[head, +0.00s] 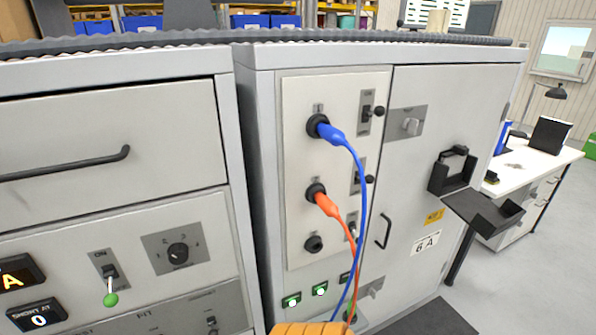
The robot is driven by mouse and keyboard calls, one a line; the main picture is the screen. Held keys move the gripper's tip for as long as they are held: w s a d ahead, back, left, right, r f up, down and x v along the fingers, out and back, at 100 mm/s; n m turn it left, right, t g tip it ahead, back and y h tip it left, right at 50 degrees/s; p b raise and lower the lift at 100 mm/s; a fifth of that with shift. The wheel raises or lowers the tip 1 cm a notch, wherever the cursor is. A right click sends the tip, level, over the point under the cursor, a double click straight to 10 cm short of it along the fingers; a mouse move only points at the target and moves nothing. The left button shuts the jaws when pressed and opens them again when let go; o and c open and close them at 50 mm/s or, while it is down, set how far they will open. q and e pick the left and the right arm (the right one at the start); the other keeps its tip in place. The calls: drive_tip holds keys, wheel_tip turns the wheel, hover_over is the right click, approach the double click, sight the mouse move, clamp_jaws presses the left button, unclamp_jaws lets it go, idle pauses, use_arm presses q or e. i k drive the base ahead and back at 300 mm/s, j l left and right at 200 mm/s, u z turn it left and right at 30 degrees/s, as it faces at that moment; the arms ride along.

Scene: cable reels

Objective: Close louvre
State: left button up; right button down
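I cannot pick out a louvre for certain in the head view. The grey cabinet (255,120) in the middle has a socket panel (335,85) and a closed door with a black handle (383,231). A latch-like knob on a grey plate (406,122) sits high on the door. A black bracket (452,172) and an open black tray-like part (484,208) stick out at the door's right side. Neither of my grippers shows in this view.
A blue plug (328,131) and an orange plug (326,203) sit in sockets, with their cables hanging down in front. An orange object (310,328) is cut off at the bottom edge. A left cabinet (185,150) and a white desk (540,160) flank the middle cabinet.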

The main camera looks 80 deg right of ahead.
sight(485, 218)
drive_tip(key=z, duration=0.45)
drive_tip(key=l+z, duration=0.1)
drive_tip(key=z, duration=0.75)
drive_tip(key=l+z, duration=0.15)
drive_tip(key=z, duration=0.75)
